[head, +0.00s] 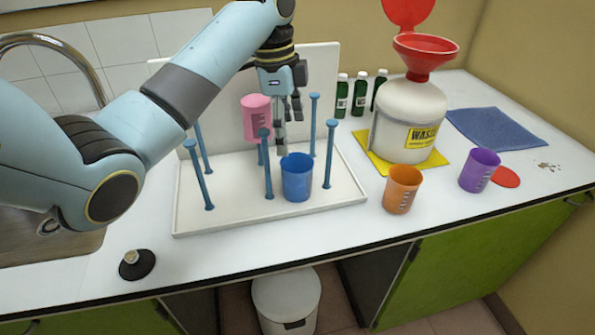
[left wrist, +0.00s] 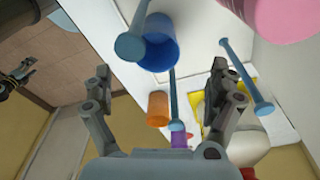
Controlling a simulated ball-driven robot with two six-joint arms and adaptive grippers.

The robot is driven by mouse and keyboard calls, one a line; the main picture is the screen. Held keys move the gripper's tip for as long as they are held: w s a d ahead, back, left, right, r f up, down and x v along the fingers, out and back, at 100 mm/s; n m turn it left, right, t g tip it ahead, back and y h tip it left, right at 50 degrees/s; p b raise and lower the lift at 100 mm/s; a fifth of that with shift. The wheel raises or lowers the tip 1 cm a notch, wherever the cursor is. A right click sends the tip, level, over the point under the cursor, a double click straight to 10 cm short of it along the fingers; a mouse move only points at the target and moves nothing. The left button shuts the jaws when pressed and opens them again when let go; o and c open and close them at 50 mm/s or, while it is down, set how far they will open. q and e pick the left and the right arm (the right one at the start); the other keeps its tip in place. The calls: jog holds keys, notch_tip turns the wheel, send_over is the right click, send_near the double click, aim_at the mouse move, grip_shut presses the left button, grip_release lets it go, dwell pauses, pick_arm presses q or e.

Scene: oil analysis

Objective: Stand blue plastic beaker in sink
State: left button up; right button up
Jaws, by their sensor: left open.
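The blue plastic beaker (head: 297,178) stands on the white drying rack base (head: 235,218), among its blue pegs. It also shows in the left wrist view (left wrist: 158,52), beyond a blue peg. My left gripper (head: 288,130) is above and behind the beaker in the head view, pointing down with nothing between its fingers. In the left wrist view its two fingers (left wrist: 165,95) are spread apart. The sink (head: 40,238) is at the left of the head view, largely hidden behind my left arm. My right gripper is not seen in the head view.
A pink beaker (head: 257,117) hangs on a rack peg beside my left gripper. Blue pegs (head: 331,155) rise around the blue beaker. An orange beaker (head: 402,190), a purple beaker (head: 479,170) and a white waste container (head: 405,120) stand to the right. A black stopper (head: 137,264) lies near the sink.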

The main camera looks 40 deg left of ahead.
aim_at(297, 167)
pick_arm(q)
jog(key=f, duration=0.2)
jog(key=d+f, duration=0.1)
jog(key=f, duration=0.2)
jog(key=d+f+p, duration=0.1)
jog(key=f, duration=0.1)
jog(key=shift+w+f, duration=0.15)
jog(key=shift+f, duration=0.1)
jog(key=shift+a+f, duration=0.1)
jog(key=shift+f, duration=0.55)
jog(key=c, duration=1.2)
